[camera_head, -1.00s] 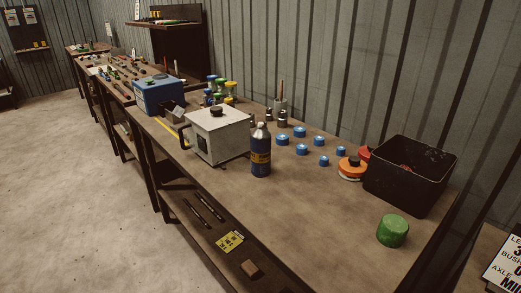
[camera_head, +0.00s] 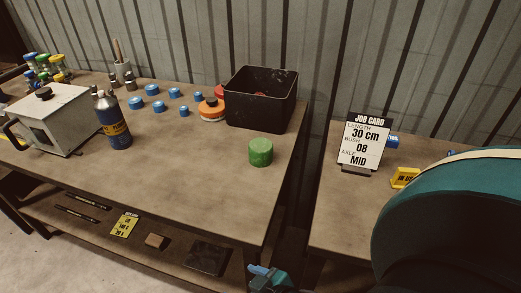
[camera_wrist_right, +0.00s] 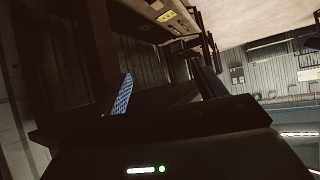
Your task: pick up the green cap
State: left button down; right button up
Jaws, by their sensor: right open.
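The green cap (camera_head: 261,152) is a short, upright cylinder. It stands near the right end of the main workbench (camera_head: 215,170), in front of the black bin and apart from it. In the right wrist view, my right gripper (camera_wrist_right: 162,88) is open, its two fingers spread, with nothing between them. The cap does not show in that view. In the head view, blue and teal parts of mine show at the bottom edge, below and in front of the bench. My left gripper cannot be made out.
A black bin (camera_head: 260,99), an orange round container (camera_head: 211,108), several blue caps and a dark bottle (camera_head: 113,120) stand on the bench. A job card (camera_head: 363,144) stands on a second table at right, across a gap. The bench around the green cap is clear.

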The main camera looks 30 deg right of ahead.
aim_at(260, 150)
jog(key=k+j+z, duration=0.1)
jog(key=z, duration=1.15)
